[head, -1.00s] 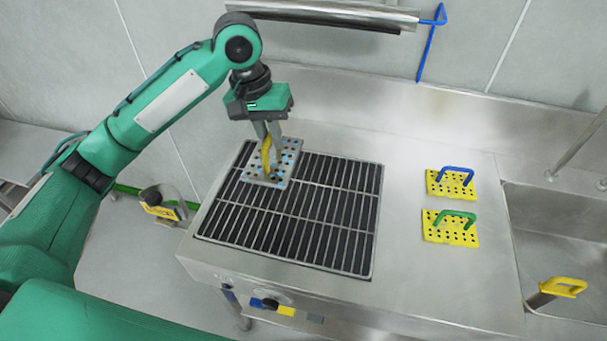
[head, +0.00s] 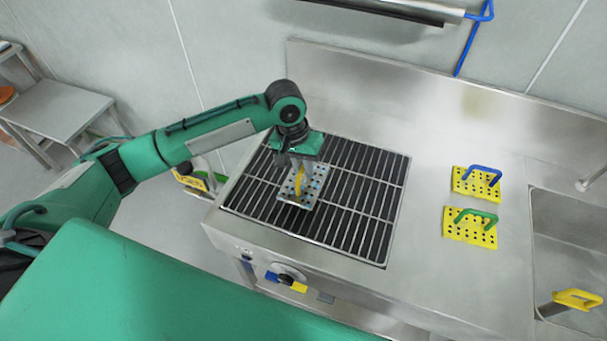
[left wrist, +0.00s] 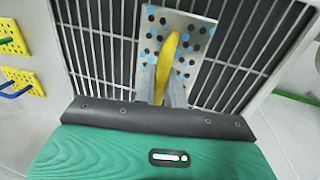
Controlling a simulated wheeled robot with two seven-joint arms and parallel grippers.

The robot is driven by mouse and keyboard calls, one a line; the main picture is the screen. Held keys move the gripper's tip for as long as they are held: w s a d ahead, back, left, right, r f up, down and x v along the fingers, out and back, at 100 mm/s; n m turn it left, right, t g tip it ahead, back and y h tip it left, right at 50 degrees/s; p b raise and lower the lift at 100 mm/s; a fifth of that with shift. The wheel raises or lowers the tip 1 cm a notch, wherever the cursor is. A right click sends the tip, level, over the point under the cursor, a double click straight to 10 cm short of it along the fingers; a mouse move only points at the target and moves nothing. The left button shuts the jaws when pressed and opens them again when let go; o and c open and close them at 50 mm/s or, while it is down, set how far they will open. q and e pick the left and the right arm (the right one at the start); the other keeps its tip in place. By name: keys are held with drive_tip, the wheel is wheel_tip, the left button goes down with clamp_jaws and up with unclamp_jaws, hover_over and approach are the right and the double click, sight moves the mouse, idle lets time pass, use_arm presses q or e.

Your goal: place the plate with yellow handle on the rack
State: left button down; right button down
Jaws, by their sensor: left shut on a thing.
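The plate with yellow handle (head: 301,198) is a grey perforated plate with some blue holes. It is at the left part of the black slatted rack (head: 370,222), over the bars; I cannot tell whether it touches them. My left gripper (head: 300,174) points down and is shut on the plate's yellow handle. In the left wrist view the fingers (left wrist: 161,90) pinch the yellow handle (left wrist: 170,62), with the plate (left wrist: 200,38) flat in front of the bars. My right gripper is not in view.
Two yellow perforated plates, one with a blue handle (head: 478,182) and one with a green handle (head: 470,227), lie on the steel counter right of the rack. A sink (head: 572,240) is farther right, with a yellow handle (head: 577,299) near it. A knob (head: 286,277) is on the front.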

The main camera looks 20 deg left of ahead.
sight(305, 183)
use_arm(q)
drive_tip(key=shift+f, duration=1.9)
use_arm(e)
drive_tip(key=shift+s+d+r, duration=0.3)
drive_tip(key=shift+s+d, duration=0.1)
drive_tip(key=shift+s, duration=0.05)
use_arm(q)
drive_tip(key=shift+p, duration=0.35)
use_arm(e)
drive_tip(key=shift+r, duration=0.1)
use_arm(q)
drive_tip(key=c, duration=1.5)
unclamp_jaws()
drive_tip(key=shift+f, duration=0.1)
drive_tip(key=shift+o, duration=0.2)
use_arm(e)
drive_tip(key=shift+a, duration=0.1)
